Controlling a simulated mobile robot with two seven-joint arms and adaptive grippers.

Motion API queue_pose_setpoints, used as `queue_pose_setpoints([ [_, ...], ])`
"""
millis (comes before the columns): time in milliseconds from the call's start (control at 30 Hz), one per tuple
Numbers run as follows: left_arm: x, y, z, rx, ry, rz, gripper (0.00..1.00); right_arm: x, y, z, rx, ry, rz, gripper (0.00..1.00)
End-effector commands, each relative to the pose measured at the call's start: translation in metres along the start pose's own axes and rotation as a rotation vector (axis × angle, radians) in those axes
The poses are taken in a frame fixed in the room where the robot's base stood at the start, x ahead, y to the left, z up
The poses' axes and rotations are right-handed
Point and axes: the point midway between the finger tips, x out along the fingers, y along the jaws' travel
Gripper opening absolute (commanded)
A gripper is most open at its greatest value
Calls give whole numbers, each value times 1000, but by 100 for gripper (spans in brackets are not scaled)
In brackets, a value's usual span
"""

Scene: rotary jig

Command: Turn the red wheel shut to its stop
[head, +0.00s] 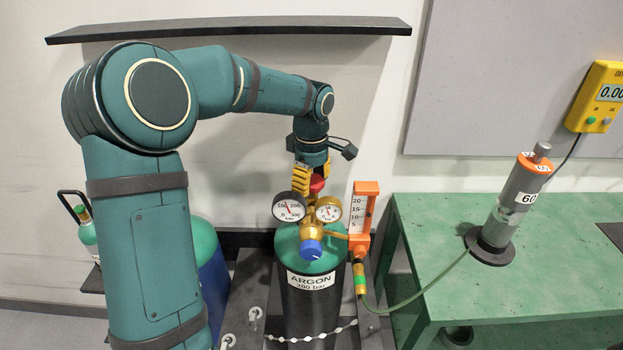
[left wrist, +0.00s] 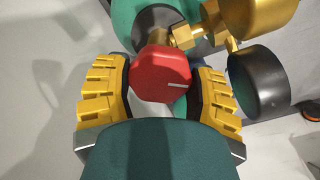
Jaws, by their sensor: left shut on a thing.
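The red wheel (head: 317,182) sits on top of the argon cylinder (head: 309,262), behind the two gauges. In the left wrist view the red wheel (left wrist: 161,76) shows a white line on its face, pointing right. My left gripper (head: 312,180) reaches down from above onto the wheel. In the left wrist view its yellow ribbed fingers (left wrist: 160,85) stand on both sides of the wheel, shut on it. In the head view the fingers partly hide the wheel. My right gripper is in neither view.
Two pressure gauges (head: 290,208) and a regulator with a blue knob (head: 310,249) sit just in front of the wheel. An orange flowmeter (head: 363,212) stands to the right, with a hose (head: 420,287) running to a grey torch (head: 512,205) on the green table (head: 560,265).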

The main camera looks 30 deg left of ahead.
Motion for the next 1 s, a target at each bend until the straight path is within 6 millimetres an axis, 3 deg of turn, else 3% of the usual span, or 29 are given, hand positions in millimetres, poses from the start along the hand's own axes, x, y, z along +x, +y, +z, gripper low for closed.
queue_pose_setpoints([
  [1000, -3, 0, 0, 899, 2, 1, 23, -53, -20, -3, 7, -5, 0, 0],
])
